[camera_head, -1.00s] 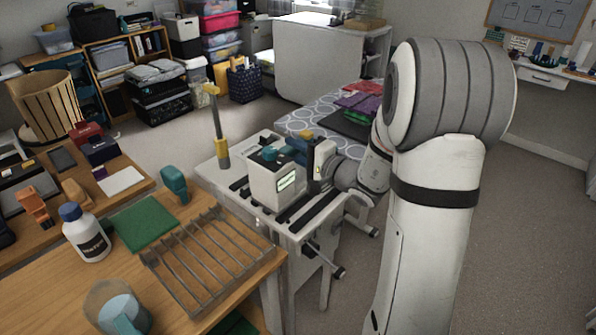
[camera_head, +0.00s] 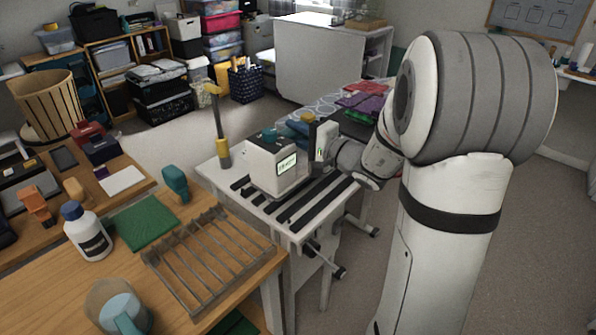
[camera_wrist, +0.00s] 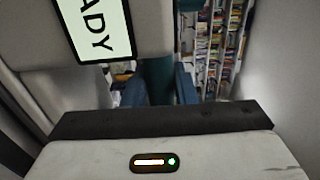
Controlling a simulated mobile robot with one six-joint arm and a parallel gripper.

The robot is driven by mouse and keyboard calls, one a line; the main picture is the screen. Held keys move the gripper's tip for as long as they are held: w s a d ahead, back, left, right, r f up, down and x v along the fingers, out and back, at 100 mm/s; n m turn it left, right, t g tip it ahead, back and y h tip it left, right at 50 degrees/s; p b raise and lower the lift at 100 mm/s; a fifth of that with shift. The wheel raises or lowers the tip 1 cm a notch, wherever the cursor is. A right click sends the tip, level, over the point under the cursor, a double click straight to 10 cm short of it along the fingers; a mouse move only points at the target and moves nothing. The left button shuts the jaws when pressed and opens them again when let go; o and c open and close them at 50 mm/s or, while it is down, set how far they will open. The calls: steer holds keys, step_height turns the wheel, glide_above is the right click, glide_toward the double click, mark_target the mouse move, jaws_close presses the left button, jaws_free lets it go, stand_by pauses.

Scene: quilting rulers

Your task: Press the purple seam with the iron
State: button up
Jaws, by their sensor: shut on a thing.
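My gripper (camera_head: 312,138) is at the right of a white box-shaped body (camera_head: 262,170) over the white slatted stand. This body has a teal part on top and a lit display (camera_head: 287,164), whose letters ADY (camera_wrist: 97,27) show in the wrist view. In the wrist view my blue fingers stand either side of a teal piece (camera_wrist: 158,80), which looks like the iron's handle; they are shut on it. I cannot tell whether the handle and white body are one piece. The purple piece (camera_head: 363,104) lies on the patterned board behind my arm; its seam is too small to see.
Black slats (camera_head: 312,203) cover the white stand. A yellow-topped post (camera_head: 219,130) rises at its left. A wooden table (camera_head: 225,305) in front holds a slatted rack (camera_head: 210,262), a bottle (camera_head: 87,232) and a teal tool (camera_head: 175,184). My arm hides the board's right side.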

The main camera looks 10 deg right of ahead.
steer(key=shift+r, duration=0.15)
jaws_close()
stand_by(0.4)
